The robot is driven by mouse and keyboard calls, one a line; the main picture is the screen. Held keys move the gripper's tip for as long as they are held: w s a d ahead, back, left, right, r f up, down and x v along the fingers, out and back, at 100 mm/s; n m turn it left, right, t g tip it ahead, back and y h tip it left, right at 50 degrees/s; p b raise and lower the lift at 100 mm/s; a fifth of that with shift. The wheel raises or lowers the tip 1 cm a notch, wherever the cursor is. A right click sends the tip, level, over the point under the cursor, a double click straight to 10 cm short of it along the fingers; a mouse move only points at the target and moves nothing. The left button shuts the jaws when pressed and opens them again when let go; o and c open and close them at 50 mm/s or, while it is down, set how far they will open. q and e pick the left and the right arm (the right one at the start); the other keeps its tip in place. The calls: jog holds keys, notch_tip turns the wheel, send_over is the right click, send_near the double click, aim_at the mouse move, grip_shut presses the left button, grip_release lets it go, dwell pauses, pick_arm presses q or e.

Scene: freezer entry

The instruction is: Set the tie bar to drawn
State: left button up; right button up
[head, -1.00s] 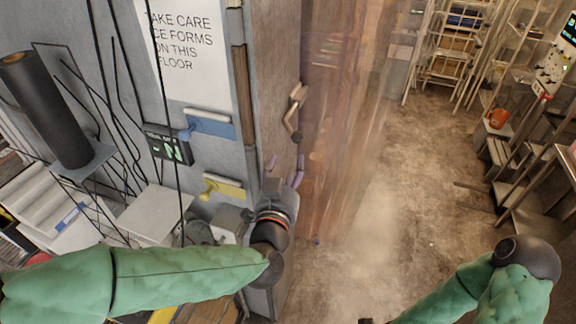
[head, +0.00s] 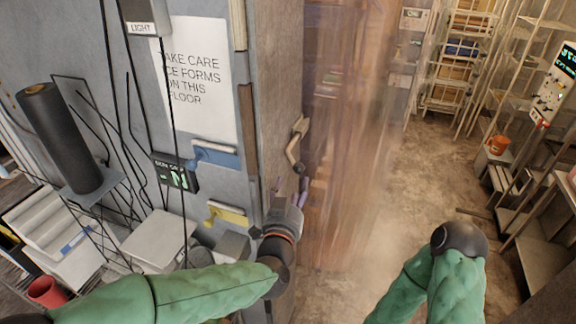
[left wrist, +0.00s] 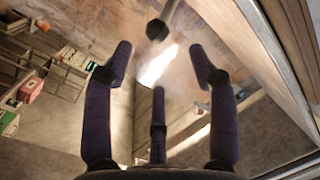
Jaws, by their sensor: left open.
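A bronze-coloured bent bar (head: 293,152), which looks like the tie bar, is fixed to the edge of the grey door post beside the clear strip curtain (head: 345,150). The strips hang down across the left part of the opening. My left gripper (head: 292,188) is just below the bar, its purple fingers pointing up towards it; they look apart from it. In the left wrist view the fingers (left wrist: 160,75) are spread and empty. A dark faceted knob end (left wrist: 157,29) shows beyond them, possibly the bar's end. My right gripper is out of view.
The grey wall left of the post has a blue lever (head: 215,155), a yellow lever (head: 228,214) and a floor-ice warning sign (head: 195,80). A black roll (head: 60,135) stands at left. The middle floor is clear.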

aim_at(298, 170)
pick_arm(q)
jog(key=w, duration=0.3)
jog(key=w+d+p, duration=0.1)
jog(key=w, duration=0.5)
jog(key=shift+w+d+p, duration=0.25)
jog(key=shift+w+p, duration=0.05)
jog(key=shift+c, duration=0.3)
